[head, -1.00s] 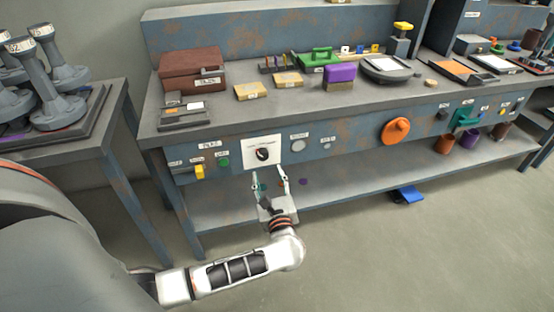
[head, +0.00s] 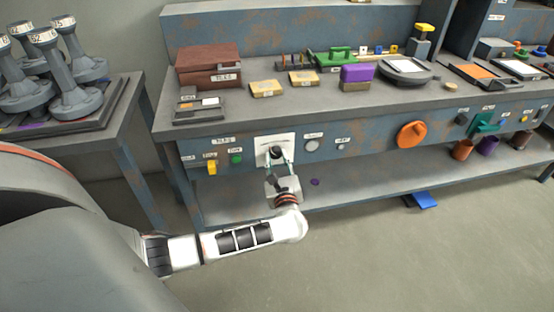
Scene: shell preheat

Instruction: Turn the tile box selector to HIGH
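The selector is a dark round knob (head: 276,151) on a white plate (head: 260,142), set in the front panel of the blue-grey bench. My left gripper (head: 277,157) is at the plate, with one finger on each side of the knob. The fingers hide part of the knob and the lower part of the plate. I cannot tell whether they touch the knob, and its pointer setting cannot be read. A dark red box (head: 208,62) with a label stands on the bench above and left. My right gripper is not in view.
A yellow switch (head: 212,167) and a green button (head: 236,158) are left of the plate. A round grey button (head: 312,145) is right of it. An orange knob (head: 411,135) is farther right. The lower shelf (head: 350,180) is mostly clear.

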